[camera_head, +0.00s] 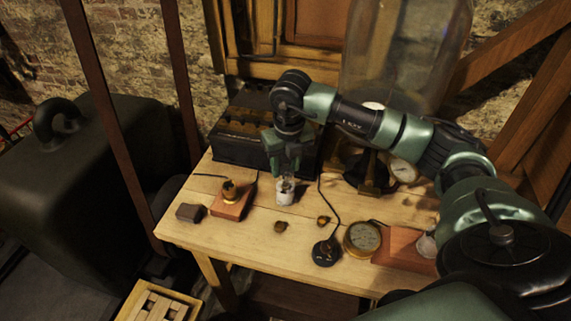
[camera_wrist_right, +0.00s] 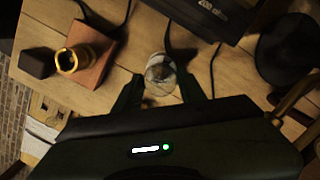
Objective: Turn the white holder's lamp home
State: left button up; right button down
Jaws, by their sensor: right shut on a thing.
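The white holder (camera_head: 285,197) stands upright on the table, right under my right gripper (camera_head: 287,172). The small clear lamp (camera_head: 288,182) sits at the top of the holder, between the fingertips. In the right wrist view the lamp's glass (camera_wrist_right: 160,70) shows as a round bulb between the two fingers of my right gripper (camera_wrist_right: 160,88). The gripper points down and is shut on the lamp. How deep the lamp sits in the holder is hidden by glass and fingers. My left gripper is not in view.
A brass holder (camera_head: 229,191) on a wooden block (camera_head: 232,205) stands to the left, beside a dark block (camera_head: 191,213). A black battery box (camera_head: 240,142) stands behind. Small brass pieces, a black disc (camera_head: 326,253) and a round gauge (camera_head: 362,238) lie in front and right.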

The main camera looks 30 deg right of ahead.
jog(key=shift+m, duration=0.3)
jog(key=m, duration=0.5)
jog(key=shift+h, duration=0.4)
jog(key=c, duration=0.7)
grip_release()
jog(key=shift+c, duration=0.2)
jog(key=r, duration=0.5)
jog(key=r+b, duration=0.1)
jog(key=r, duration=0.1)
jog(key=shift+s+a+r, duration=0.3)
jog(key=shift+s+r, duration=0.05)
